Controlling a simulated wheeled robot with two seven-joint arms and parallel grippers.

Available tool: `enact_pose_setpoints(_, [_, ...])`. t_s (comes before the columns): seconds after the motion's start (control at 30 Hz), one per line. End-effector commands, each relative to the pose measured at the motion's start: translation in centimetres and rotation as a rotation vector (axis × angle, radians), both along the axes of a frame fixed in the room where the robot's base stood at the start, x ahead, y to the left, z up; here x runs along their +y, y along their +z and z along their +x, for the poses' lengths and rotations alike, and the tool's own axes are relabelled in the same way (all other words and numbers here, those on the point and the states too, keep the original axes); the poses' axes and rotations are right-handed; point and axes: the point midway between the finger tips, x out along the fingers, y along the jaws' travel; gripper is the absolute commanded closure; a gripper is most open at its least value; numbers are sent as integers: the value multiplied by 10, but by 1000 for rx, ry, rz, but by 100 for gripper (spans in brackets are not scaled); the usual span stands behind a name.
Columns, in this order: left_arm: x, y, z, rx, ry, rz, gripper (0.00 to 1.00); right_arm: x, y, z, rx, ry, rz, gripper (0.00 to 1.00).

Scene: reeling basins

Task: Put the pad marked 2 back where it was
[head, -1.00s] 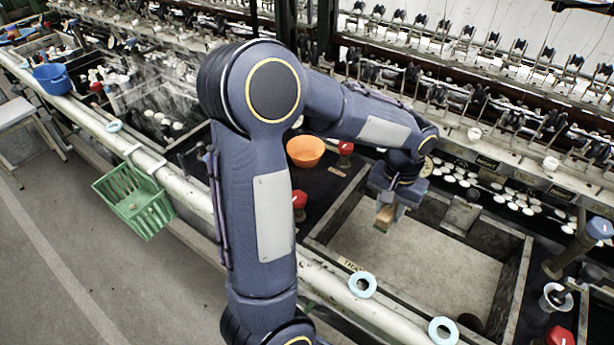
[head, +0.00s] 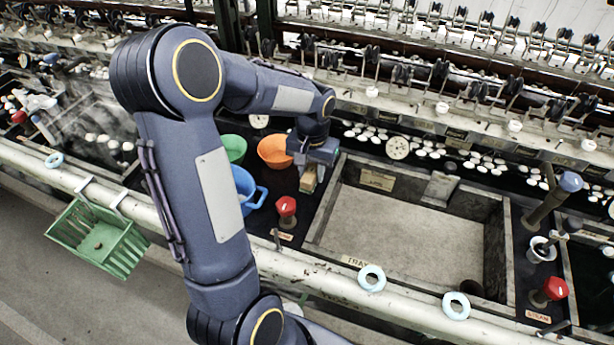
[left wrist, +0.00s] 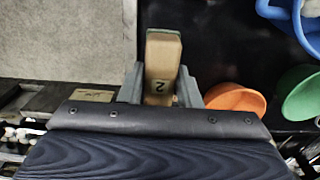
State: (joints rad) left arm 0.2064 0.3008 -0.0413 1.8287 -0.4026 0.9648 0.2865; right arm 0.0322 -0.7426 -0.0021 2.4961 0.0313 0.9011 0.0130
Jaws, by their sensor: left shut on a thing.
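The pad marked 2 (left wrist: 161,68) is a tan block with a green-tinted end; its 2 reads upside down in the left wrist view. My left gripper (head: 309,176) is shut on the pad, one finger on each side. In the head view the pad (head: 308,181) hangs below the gripper, over the dark surface near the basin's left wall. Its underside is hidden. My right gripper is not in view.
The open stone basin (head: 325,213) is to the right of the pad. An orange bowl (head: 272,151), green bowl (head: 233,148) and blue container (head: 244,188) are to its left. A red-knobbed valve (head: 287,206) stands in front.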

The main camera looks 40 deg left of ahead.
Motion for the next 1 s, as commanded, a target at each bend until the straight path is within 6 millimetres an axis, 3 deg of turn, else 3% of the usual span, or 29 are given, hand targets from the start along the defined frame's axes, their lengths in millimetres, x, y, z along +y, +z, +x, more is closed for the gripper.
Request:
enact_pose_setpoints(0.1, [11, -16, 6, 3, 1, -1, 88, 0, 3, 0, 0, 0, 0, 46])
enact_pose_setpoints(0.37, [25, -35, 14, 2, 1, -1, 88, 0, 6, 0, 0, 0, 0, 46])
enact_pose_setpoints(0.53, [24, -59, 14, 0, -1, 0, 88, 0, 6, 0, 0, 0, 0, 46])
enact_pose_setpoints(0.97, [24, -68, 14, -2, -1, 0, 88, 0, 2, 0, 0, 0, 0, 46])
enact_pose_setpoints(1.0, [23, -67, 14, -2, -1, 0, 67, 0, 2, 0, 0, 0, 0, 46])
